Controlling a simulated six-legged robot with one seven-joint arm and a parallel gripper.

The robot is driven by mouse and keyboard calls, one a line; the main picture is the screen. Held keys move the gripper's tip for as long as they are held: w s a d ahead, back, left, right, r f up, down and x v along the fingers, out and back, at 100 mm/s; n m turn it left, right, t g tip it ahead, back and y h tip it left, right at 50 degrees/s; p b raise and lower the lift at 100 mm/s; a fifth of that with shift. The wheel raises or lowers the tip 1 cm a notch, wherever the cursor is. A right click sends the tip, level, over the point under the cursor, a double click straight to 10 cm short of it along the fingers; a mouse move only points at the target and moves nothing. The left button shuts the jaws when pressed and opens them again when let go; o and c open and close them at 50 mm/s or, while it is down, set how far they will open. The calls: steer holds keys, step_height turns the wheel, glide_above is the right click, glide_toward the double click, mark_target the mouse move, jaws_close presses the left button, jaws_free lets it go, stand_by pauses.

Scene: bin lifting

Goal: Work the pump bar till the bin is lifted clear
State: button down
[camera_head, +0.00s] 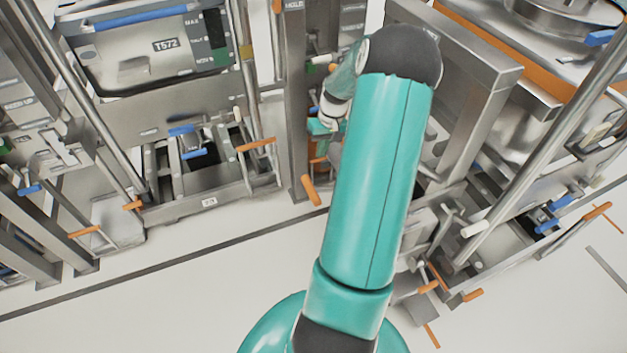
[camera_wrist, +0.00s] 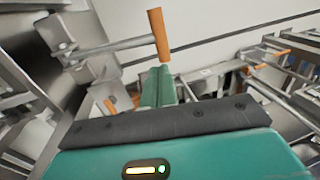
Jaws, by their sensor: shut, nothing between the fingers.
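A steel bin marked T572 (camera_head: 125,70) with a blue front bar stands in a frame at the upper left of the head view. An orange-gripped bar (camera_wrist: 159,33) on a metal rod stands just beyond my fingertips in the wrist view. An orange grip (camera_head: 311,190) also hangs low by a post in the head view; I cannot tell for sure that it is the same bar. My gripper (camera_wrist: 162,72) is shut and empty, its fingertips close to the orange grip but not around it. In the head view my arm hides most of the gripper.
Several other orange-gripped levers (camera_head: 256,145) and blue handles show on the frames around. A second large machine (camera_head: 480,70) with an orange band stands at the right. Steel posts crowd my arm. The pale floor (camera_head: 150,305) is clear at the lower left.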

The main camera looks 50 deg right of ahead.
mark_target(312, 187)
steer(key=shift+f, duration=0.1)
steer(key=f, duration=0.4)
steer(key=w+a+f, duration=0.1)
steer(key=f, duration=0.4)
steer(key=a+f, duration=0.1)
steer(key=f, duration=0.3)
steer(key=shift+w+a+f, duration=0.2)
steer(key=shift+w+f, duration=0.05)
steer(key=shift+f, duration=0.05)
